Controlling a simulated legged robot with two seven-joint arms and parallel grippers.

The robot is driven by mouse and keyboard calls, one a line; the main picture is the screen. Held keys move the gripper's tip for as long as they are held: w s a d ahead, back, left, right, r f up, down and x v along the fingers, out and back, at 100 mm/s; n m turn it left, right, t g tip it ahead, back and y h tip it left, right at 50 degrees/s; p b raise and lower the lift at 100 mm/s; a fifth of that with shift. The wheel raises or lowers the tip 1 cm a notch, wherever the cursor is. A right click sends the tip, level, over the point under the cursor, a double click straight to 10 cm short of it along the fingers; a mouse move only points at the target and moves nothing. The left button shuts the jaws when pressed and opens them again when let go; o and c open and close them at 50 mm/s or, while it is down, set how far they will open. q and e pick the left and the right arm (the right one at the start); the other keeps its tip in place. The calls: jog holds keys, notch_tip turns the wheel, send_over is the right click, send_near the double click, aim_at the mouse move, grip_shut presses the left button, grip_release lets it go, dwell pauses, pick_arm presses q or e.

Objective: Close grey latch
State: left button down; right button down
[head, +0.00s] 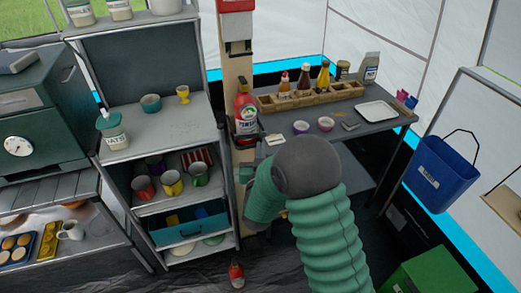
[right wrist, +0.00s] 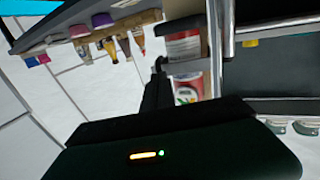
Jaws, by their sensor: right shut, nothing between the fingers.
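I cannot pick out the grey latch with certainty. My left gripper is not in view.
A metal shelf rack (head: 160,130) with cups stands left. A side table (head: 377,122) with bottles and bowls stands behind my arm. A blue bucket (head: 438,175) hangs right; a green box (head: 432,275) stands below.

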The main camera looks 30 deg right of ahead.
jog(key=shift+w, duration=0.1)
jog(key=shift+w+d+b, duration=0.4)
jog(key=shift+d, duration=0.35)
